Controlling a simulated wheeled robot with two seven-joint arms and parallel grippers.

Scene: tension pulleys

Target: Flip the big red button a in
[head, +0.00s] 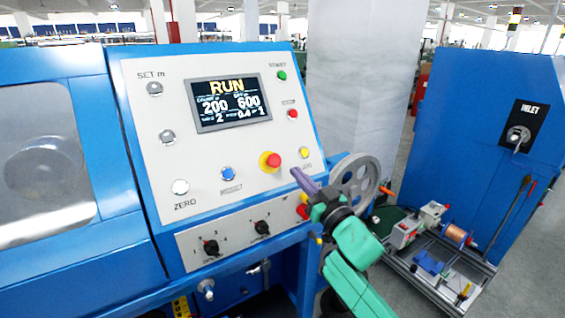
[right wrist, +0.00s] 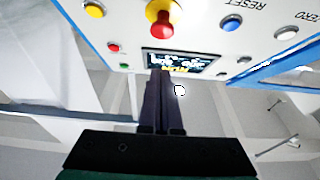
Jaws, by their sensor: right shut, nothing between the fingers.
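The big red button (head: 270,161) is a red mushroom head on a yellow collar, low on the white control panel. It also shows at the top of the right wrist view (right wrist: 160,14). My right gripper (head: 296,171) has its purple fingers together and empty, pointing at the panel to the right of the red button and below the yellow button (head: 304,152). In the right wrist view the shut fingers (right wrist: 163,76) point up toward the panel, with the red button beyond their tips, apart from them. My left gripper is not in view.
The panel has a screen (head: 223,103) reading RUN, a blue button (head: 227,174), a small red button (head: 293,114) and a green one (head: 282,76). Another red knob (head: 303,212) is beside my right gripper. A grey wheel (head: 356,182) stands close behind my right arm.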

